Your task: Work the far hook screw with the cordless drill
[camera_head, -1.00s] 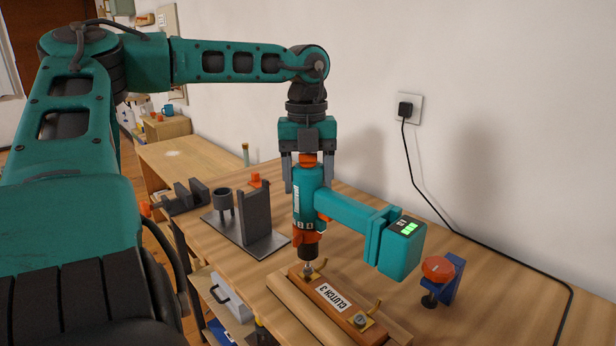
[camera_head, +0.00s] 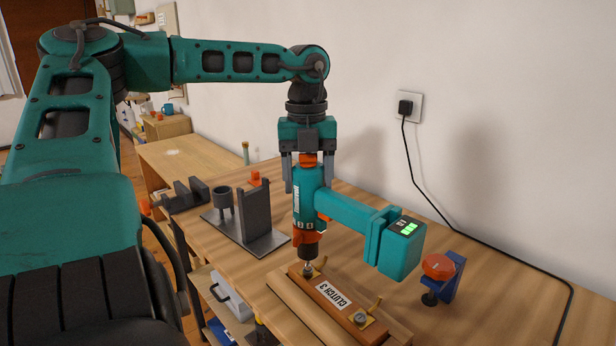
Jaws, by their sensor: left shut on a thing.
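My left gripper (camera_head: 307,172) is shut on the teal and orange cordless drill (camera_head: 343,212), gripping the top of its body. The drill points straight down, its battery end out to the right. Its dark chuck (camera_head: 306,250) and bit stand over the far hook screw (camera_head: 311,271) on the wooden board (camera_head: 343,306) labelled "CLUTCH 3". The bit tip appears to be at the screw; whether it is seated I cannot tell. The near hook screw (camera_head: 361,320) is at the board's front end, with a brass hook beside it. My right gripper is not in view.
A dark metal stand (camera_head: 254,218) with a cup stands left of the drill. A blue clamp with an orange knob (camera_head: 438,268) is at right. A black cable (camera_head: 480,249) runs from the wall socket across the table. Bare tabletop lies at far right.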

